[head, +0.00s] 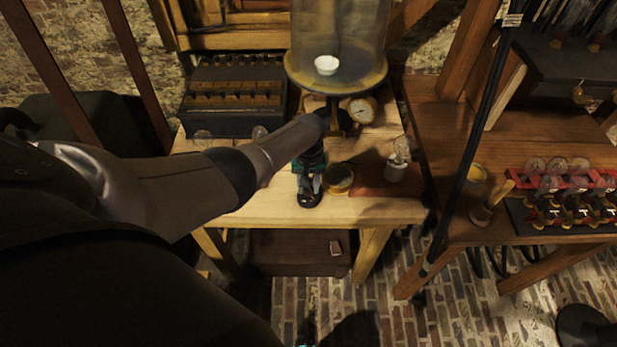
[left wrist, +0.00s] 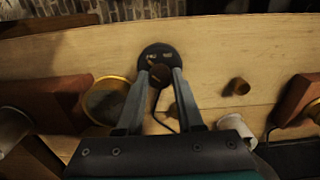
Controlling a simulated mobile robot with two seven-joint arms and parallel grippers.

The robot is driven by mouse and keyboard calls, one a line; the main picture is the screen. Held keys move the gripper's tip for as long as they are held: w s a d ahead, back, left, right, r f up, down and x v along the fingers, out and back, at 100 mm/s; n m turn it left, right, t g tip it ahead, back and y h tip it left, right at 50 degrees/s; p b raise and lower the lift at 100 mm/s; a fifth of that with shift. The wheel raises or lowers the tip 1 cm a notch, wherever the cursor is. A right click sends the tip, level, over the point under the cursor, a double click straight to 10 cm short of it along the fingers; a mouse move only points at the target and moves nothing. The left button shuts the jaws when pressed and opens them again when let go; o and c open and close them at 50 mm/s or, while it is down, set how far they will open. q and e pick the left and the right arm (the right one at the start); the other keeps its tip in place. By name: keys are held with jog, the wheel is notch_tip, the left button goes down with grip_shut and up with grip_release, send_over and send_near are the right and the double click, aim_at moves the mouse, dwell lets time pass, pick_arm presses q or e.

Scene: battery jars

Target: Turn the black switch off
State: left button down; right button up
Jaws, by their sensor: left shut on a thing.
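The black switch (left wrist: 157,52) has a round black base on the pale wooden tabletop, with a dark cord running from it. In the head view the switch (head: 310,201) is at the table's front edge. My left gripper (head: 310,183) points down at it. In the left wrist view my left gripper (left wrist: 161,77) has its two fingers on either side of the switch's dark knob and is shut on it. The fingers hide part of the base. I cannot tell the switch's on or off position. My right gripper is not in view.
A brass-rimmed round dish (head: 340,178) sits close right of the switch. A glass bell jar (head: 338,40) and a brass gauge (head: 361,110) stand behind. A battery box (head: 235,95) is at back left. A small wooden peg (left wrist: 238,86) stands nearby.

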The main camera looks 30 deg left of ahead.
pick_arm(q)
jog(key=shift+w, duration=0.1)
jog(key=c, duration=0.5)
grip_release()
jog(key=shift+c, duration=0.2)
jog(key=shift+r, duration=0.15)
jog(key=shift+r+p, duration=0.3)
jog(key=shift+r, duration=0.05)
notch_tip(320, 180, up, 14)
jog(key=p, duration=0.5)
jog(key=shift+r, duration=0.15)
